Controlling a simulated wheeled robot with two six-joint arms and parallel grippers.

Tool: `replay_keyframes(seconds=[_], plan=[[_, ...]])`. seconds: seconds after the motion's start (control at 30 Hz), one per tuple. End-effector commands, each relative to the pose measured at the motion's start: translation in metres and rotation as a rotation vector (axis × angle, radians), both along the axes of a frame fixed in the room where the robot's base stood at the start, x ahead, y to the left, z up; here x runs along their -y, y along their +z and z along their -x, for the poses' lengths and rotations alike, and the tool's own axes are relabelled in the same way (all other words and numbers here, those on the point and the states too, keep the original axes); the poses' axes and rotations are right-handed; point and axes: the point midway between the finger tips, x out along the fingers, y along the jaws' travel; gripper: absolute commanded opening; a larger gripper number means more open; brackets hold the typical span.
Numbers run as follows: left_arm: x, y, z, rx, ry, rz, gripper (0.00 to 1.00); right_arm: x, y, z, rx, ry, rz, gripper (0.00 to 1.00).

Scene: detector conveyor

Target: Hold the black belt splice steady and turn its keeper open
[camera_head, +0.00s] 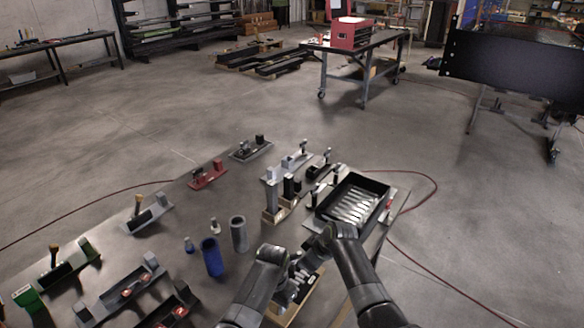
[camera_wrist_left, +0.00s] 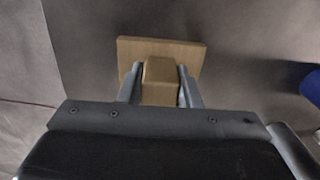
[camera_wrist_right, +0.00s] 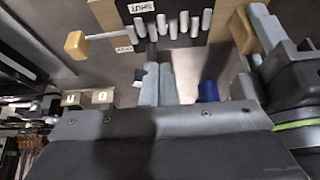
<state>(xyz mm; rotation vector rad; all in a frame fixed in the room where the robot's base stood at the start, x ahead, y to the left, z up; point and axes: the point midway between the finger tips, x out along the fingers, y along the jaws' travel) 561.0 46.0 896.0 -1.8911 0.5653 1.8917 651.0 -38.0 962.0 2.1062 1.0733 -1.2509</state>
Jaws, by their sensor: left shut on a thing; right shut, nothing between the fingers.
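The black belt splice (camera_wrist_right: 163,32) shows at the top of the right wrist view, with a row of grey pegs along it on a tan wooden board (camera_wrist_right: 107,15). A rod with a tan knob (camera_wrist_right: 76,44) sticks out to its left; it looks like the keeper's handle. A label reading "SHUT" sits beside the pegs. My left gripper (camera_wrist_left: 161,84) is shut on a tan block (camera_wrist_left: 160,78) standing on the board's end. My right gripper (camera_wrist_right: 160,68) is shut and empty, apart from the knob. In the head view the arms hide much of the splice.
A blue cup (camera_head: 212,256) and a grey cylinder (camera_head: 239,234) stand left of my arms. A black tray (camera_head: 378,190) of metal bars lies beyond my right arm. Several other fixtures stand over the table's left side. A red hose runs along the floor at right.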

Motion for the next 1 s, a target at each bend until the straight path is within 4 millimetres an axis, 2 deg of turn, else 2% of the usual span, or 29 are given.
replay_keyframes(seconds=[0.2, 1.0], plan=[[0.0001, 0.0004, -0.0003, 0.001, 0.000, 0.001, 0.00, 0.0000, -0.0072, -0.0003, 0.001, 0.001, -0.001, 0.00], [0.0001, 0.0004, -0.0003, 0.001, 0.000, 0.001, 0.00, -0.0031, -0.0072, -0.0045, 0.001, 0.001, -0.001, 0.00]])
